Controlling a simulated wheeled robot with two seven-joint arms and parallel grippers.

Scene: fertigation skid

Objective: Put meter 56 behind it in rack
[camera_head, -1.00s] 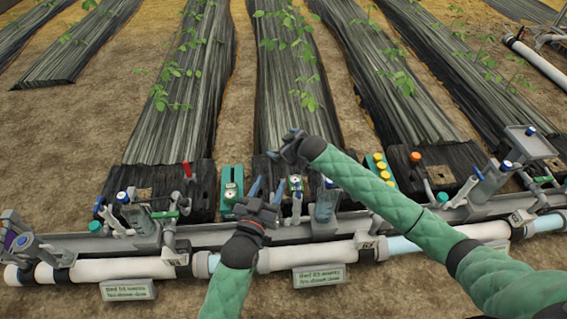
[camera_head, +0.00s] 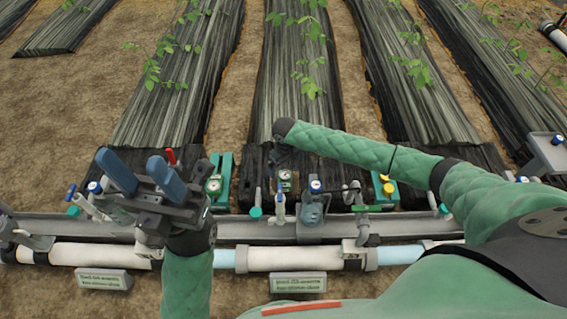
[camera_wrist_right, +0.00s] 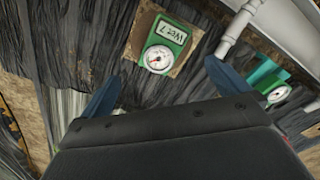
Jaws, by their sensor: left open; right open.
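A green meter with a white dial (camera_head: 285,178) sits on a wooden plate on the black bed end, below my right gripper (camera_head: 285,156). In the right wrist view this meter (camera_wrist_right: 165,45) has a white label that seems to read "Wet 7"; I cannot read a 56. My right gripper is open, its blue fingertips (camera_wrist_right: 160,80) apart and empty. A teal rack (camera_head: 225,168) to the left holds another meter with a white dial (camera_head: 213,186), also seen in the right wrist view (camera_wrist_right: 277,94). My left gripper (camera_head: 142,174) is open and empty, raised in front of the pipes.
A grey rail (camera_head: 240,230) and white pipe (camera_head: 290,258) run across the front, with several valves and blue-capped fittings. A rack with yellow knobs (camera_head: 387,187) stands to the right. A red-handled valve (camera_head: 171,157) is behind my left gripper. A pale pipe (camera_wrist_right: 238,28) passes near the meter.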

